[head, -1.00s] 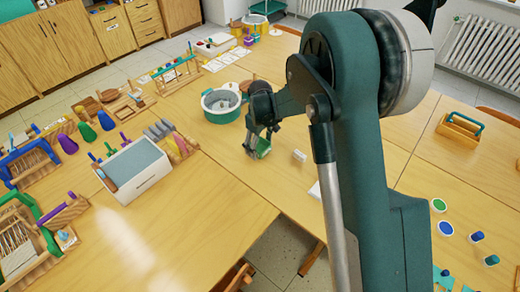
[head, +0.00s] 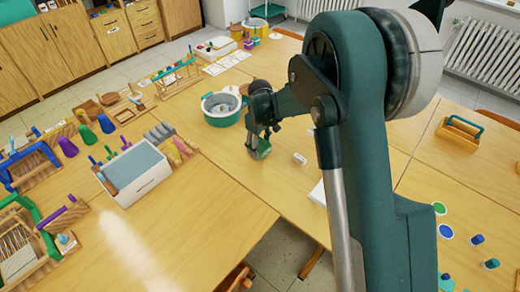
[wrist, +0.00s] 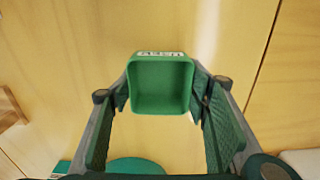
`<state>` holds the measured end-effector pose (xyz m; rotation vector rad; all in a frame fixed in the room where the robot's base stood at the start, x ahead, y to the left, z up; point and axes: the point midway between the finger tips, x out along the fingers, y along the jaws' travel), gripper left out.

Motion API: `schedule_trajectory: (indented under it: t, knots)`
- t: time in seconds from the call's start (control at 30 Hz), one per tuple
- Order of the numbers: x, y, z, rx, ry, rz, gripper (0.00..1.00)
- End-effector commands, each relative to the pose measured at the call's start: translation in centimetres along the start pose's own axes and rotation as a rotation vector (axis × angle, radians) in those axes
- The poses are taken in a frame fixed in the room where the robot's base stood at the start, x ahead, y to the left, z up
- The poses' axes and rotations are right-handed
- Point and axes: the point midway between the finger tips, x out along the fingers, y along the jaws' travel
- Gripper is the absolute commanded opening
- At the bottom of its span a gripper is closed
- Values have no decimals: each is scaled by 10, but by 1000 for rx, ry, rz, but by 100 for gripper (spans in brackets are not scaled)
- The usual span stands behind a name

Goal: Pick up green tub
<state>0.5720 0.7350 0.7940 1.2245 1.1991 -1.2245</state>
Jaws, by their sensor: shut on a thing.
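The green tub (wrist: 160,86) is a small, square, open-topped container with lettering on its far rim; it looks empty in the wrist view. It also shows small in the head view (head: 262,149), below my gripper and partly hidden by the fingers. My gripper (wrist: 160,100) is shut on the tub, with one finger against its left side and one against its right side. In the head view my gripper (head: 257,145) is over the table's middle. I cannot tell whether the tub touches the table.
A teal and white round pot (head: 222,118) stands close behind and left of my gripper. A small white block (head: 299,158) lies to the right. A grey-topped white box (head: 135,172) and several wooden items fill the left. The table's front middle is clear.

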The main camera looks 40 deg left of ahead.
Motion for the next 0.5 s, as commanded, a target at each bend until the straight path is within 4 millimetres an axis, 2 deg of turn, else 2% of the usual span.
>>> schedule_trajectory:
  t: [0.3, 0.5]
  knots:
    - [-49, 0, 0, 0, 0, 0, 34]
    - [-72, 0, 0, 0, 0, 0, 34]
